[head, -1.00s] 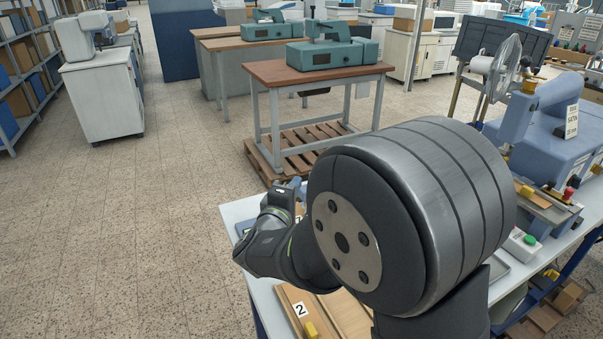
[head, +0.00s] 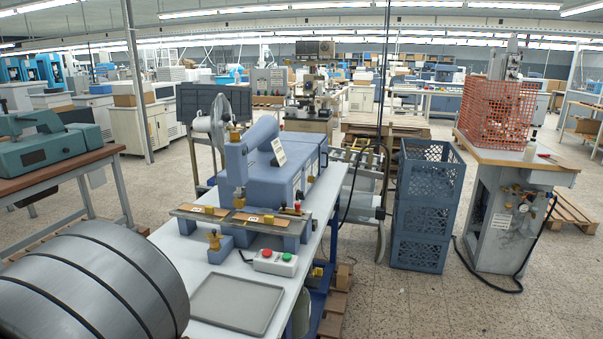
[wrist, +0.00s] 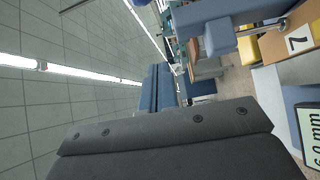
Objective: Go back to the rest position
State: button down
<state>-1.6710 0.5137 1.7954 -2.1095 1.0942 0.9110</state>
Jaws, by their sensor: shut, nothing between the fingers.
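In the head view my gripper is out of the picture; only a rounded dark grey part of my arm shows at the lower left. In the wrist view a broad dark grey part of my gripper (wrist: 170,145) with several screws fills the bottom. No object shows held at it, and its fingertips are not clearly seen. A board with a "7" label (wrist: 299,40) and a "6.0 mm" label (wrist: 313,137) lie at the right of the wrist view, apart from it. The blue stamping machine (head: 285,165) stands on the white table (head: 203,260) in the head view.
On the table are a grey tray (head: 238,303), empty, and a button box (head: 275,262) with red and green buttons. Blue crates (head: 424,205) are stacked to the right. A teal machine (head: 45,142) stands on a bench at left. Open floor lies at the lower right.

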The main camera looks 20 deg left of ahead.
jog(key=w+a+r, duration=0.2)
jog(key=w, duration=0.1)
jog(key=w+a+r, duration=0.1)
jog(key=w+a, duration=0.1)
jog(key=shift+r, duration=0.1)
jog(key=shift+w+a+f+n+h, duration=0.3)
jog(key=shift+w+a+f+h, duration=0.1)
jog(key=shift+a, duration=0.15)
jog(key=a+f+n+g, duration=0.1)
jog(key=w+a+h, duration=0.1)
jog(key=shift+w+a+f+n+g, duration=0.2)
jog(key=shift+a+f+n+g, duration=0.2)
